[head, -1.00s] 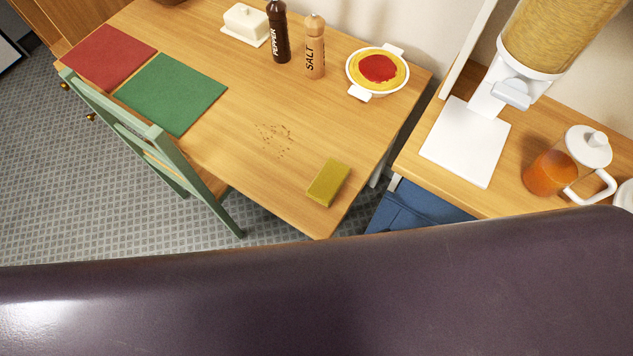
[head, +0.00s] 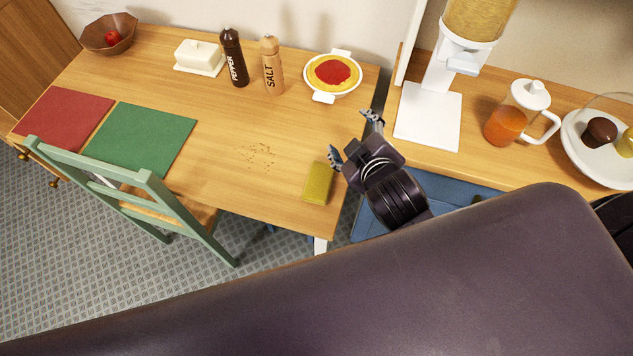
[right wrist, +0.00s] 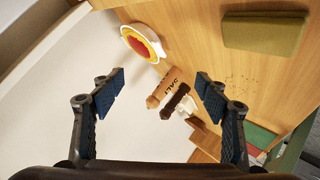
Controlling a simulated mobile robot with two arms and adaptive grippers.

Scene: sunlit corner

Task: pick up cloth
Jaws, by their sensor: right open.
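The cloth (head: 318,183) is a folded olive-yellow rectangle lying flat near the front right corner of the wooden table (head: 225,175). It also shows at the top right of the right wrist view (right wrist: 263,33). My right gripper (head: 353,136) is open and empty, by the table's right edge. It is just beyond and to the right of the cloth, not around it. In the right wrist view its two fingers (right wrist: 160,85) are spread wide, with the cloth outside the gap between them. My left gripper is not in view.
Crumbs (head: 257,155) lie left of the cloth. A white dish (head: 325,97), salt (head: 272,67) and pepper (head: 234,58) mills stand farther back. A counter with a dispenser (head: 440,90) and jug (head: 512,115) is right. A green chair (head: 140,195) stands at the front left.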

